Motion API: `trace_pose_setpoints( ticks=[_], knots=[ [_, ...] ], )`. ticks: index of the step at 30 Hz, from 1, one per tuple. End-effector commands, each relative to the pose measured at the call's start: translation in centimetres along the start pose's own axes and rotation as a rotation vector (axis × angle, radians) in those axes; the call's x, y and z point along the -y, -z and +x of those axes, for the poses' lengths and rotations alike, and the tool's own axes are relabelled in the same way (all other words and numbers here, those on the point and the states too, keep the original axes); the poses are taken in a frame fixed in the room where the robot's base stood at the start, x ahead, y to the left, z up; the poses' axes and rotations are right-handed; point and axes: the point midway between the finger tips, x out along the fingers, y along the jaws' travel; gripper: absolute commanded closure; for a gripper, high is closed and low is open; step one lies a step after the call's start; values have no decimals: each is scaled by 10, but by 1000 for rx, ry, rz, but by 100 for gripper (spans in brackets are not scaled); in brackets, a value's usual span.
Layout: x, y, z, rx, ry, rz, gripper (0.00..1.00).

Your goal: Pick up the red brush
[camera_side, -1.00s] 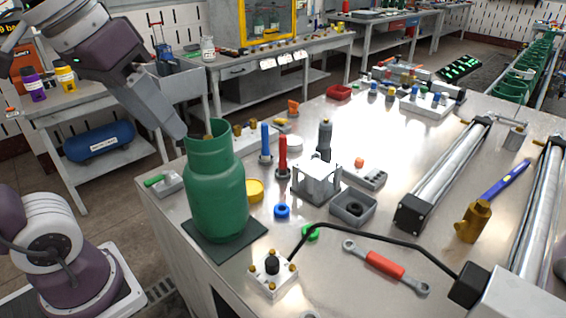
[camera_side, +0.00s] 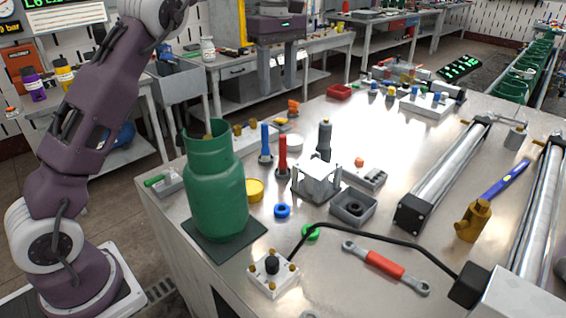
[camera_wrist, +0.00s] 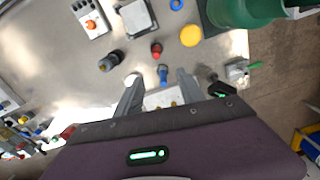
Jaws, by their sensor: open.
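The red brush (camera_side: 283,153) stands upright on the metal table, right of the green gas cylinder (camera_side: 215,185), with a similar blue brush (camera_side: 265,142) just behind it to the left. In the wrist view the red brush (camera_wrist: 157,49) is seen from above, just beyond the blue brush (camera_wrist: 163,72). My gripper (camera_side: 278,80) hangs pointing down, above and behind the brushes. Its fingers (camera_wrist: 158,80) are apart with nothing held; the blue brush shows near the gap between them, and the red brush lies farther out.
A dark grey bottle-shaped piece (camera_side: 325,139) and a metal block (camera_side: 316,180) stand right of the red brush. A yellow lid (camera_side: 254,190) and blue ring (camera_side: 282,211) lie in front. The tall green cylinder is close on the left. Some open tabletop lies right of the bottle.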

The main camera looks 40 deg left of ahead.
Motion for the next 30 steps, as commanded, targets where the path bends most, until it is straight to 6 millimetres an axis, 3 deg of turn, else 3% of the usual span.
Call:
trace_pose_setpoints(
  ticks=[5, 16, 30],
  knots=[
    [3, -2, 24, 3, 0, 5, 54],
    [2, -2, 112, 3, 0, 7, 54],
    [-7, -11, 184, 2, -3, 7, 54]
  ],
)
